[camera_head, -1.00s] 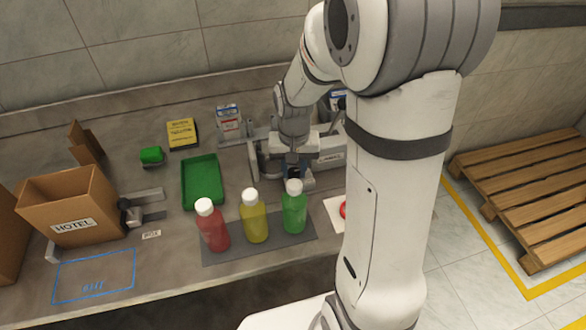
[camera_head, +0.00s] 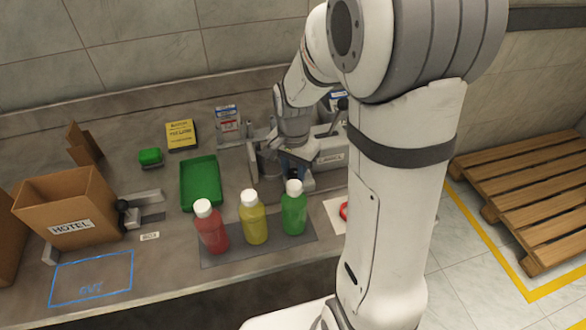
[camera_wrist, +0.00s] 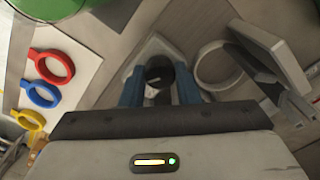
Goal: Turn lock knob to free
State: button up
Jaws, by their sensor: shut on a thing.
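My gripper (camera_wrist: 160,88) is shut on the dark lock knob (camera_wrist: 158,70) in the wrist view, with a blue finger on each side of it. The knob's round black top shows between the fingers, above a pale angular base plate. In the head view my gripper (camera_head: 294,174) points down at the feeder (camera_head: 328,150), behind the green bottle. The knob is hidden there by the gripper and the bottle. I cannot read the knob's lock or free marking.
Red (camera_head: 211,230), yellow (camera_head: 254,219) and green (camera_head: 294,212) bottles with white caps stand on a grey mat close in front. A green tray (camera_head: 186,205) lies to the left. Red (camera_wrist: 52,66), blue (camera_wrist: 42,95) and yellow (camera_wrist: 30,119) rings lie at the wrist view's left.

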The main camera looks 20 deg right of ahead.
aim_at(294, 172)
dwell(0.3)
jog(key=o, duration=1)
jog(key=shift+c, duration=0.2)
notch_tip(294, 172, up, 8)
jog(key=shift+f, duration=0.1)
